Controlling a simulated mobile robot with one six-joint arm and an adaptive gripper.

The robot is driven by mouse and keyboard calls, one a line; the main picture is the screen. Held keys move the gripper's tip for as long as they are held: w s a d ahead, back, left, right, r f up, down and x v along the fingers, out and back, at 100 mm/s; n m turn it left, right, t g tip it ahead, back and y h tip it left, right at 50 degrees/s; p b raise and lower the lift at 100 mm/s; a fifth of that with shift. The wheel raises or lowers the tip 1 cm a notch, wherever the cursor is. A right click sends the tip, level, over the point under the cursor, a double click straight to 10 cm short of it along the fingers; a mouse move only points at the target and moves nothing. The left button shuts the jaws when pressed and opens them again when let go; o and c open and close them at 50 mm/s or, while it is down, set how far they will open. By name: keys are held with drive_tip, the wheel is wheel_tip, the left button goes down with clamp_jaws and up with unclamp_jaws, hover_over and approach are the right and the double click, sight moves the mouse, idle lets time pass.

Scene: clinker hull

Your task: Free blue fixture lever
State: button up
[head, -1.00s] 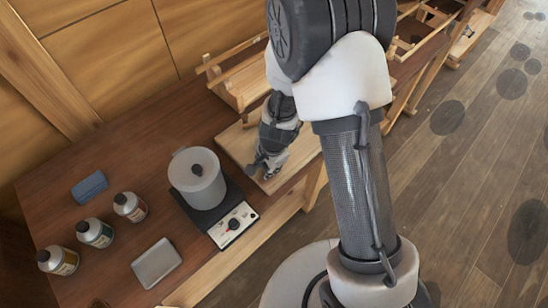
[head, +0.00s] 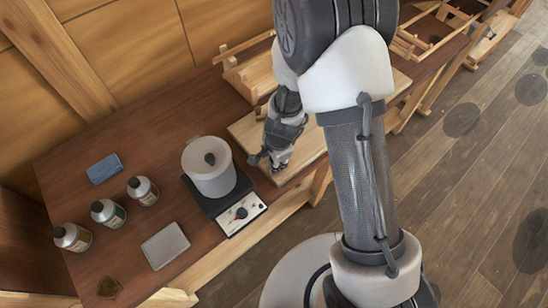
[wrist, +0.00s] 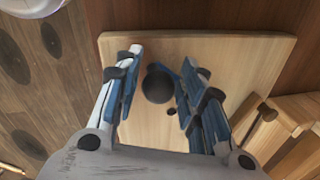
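A pale wooden board (head: 250,126) lies on the bench, with my gripper (head: 268,163) low over it. In the wrist view, my gripper (wrist: 158,100) is open, with its blue-padded fingers spread over the board (wrist: 225,52). A dark round knob (wrist: 158,85) shows between the fingers, apart from both. A smaller dark piece (wrist: 265,111) shows just right of the right finger.
A hot plate (head: 240,214) carrying a grey lidded pot (head: 210,172) stands left of the board. Several bottles (head: 107,212), a blue block (head: 104,169) and a grey tray (head: 165,246) are farther left. A wooden rack (head: 250,75) stands behind the board. Floor (head: 450,210) is open at right.

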drive_tip(key=shift+o, duration=0.7)
drive_tip(key=shift+r, duration=0.1)
wheel_tip(320, 180, up, 12)
drive_tip(key=s+d, duration=0.1)
drive_tip(key=s, duration=0.1)
drive_tip(key=shift+f, duration=0.2)
drive_tip(key=s+d+r+n+t+b, duration=0.1)
drive_tip(key=s+d+r+n+b, duration=0.35)
drive_tip(key=r, duration=0.65)
drive_tip(key=s+d+r+n, duration=0.2)
drive_tip(key=s+d+n, duration=0.1)
drive_tip(key=s, duration=0.3)
drive_tip(key=s+d+r+n+t, duration=0.1)
drive_tip(key=s+d+r+n, duration=0.2)
drive_tip(key=s+n, duration=0.2)
drive_tip(key=shift+s+r+n+t+h, duration=0.3)
drive_tip(key=shift+s+n+h, duration=0.1)
drive_tip(key=shift+s, duration=0.75)
